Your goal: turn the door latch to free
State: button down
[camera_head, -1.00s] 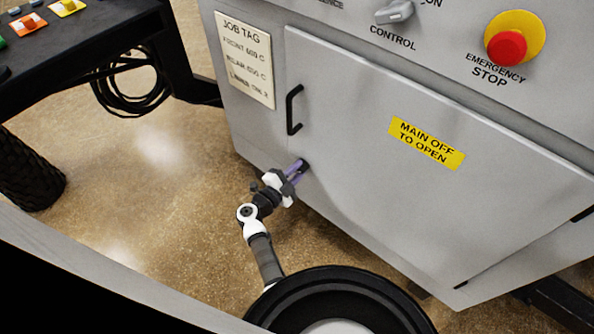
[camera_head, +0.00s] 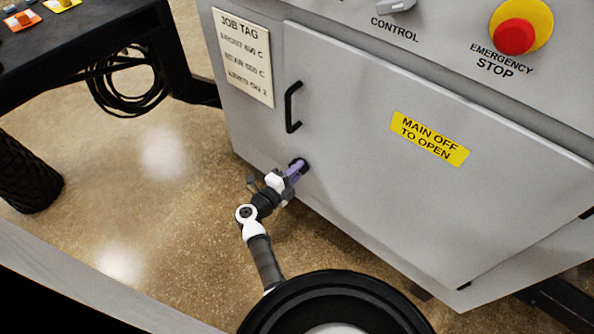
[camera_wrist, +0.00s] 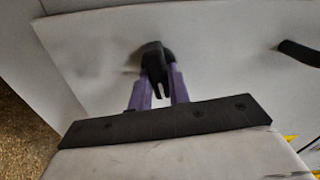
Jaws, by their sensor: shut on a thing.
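The door latch (camera_wrist: 153,57) is a small black knob on the grey cabinet door (camera_head: 370,130), near the door's lower left edge below the handle. The latch also shows in the head view (camera_head: 299,164), largely covered by the fingers. My gripper (camera_wrist: 158,88) has purple fingers on both sides of the latch and is shut on it. My gripper also shows in the head view (camera_head: 296,170), reaching in from the lower left. The door sits flush in the cabinet front.
A black door handle (camera_head: 293,107) stands out just above the latch. A job tag (camera_head: 243,56) is left of it, and a yellow sign (camera_head: 430,138) is on the door. A red emergency stop (camera_head: 514,37) is at upper right. A black table (camera_head: 90,50) stands at upper left.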

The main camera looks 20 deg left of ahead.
jog(key=c, duration=1.3)
grip_release()
jog(key=b+v, duration=0.1)
jog(key=v, duration=1.2)
jog(key=shift+s+a+b, duration=0.1)
jog(key=shift+s+b, duration=0.25)
jog(key=shift+s, duration=0.05)
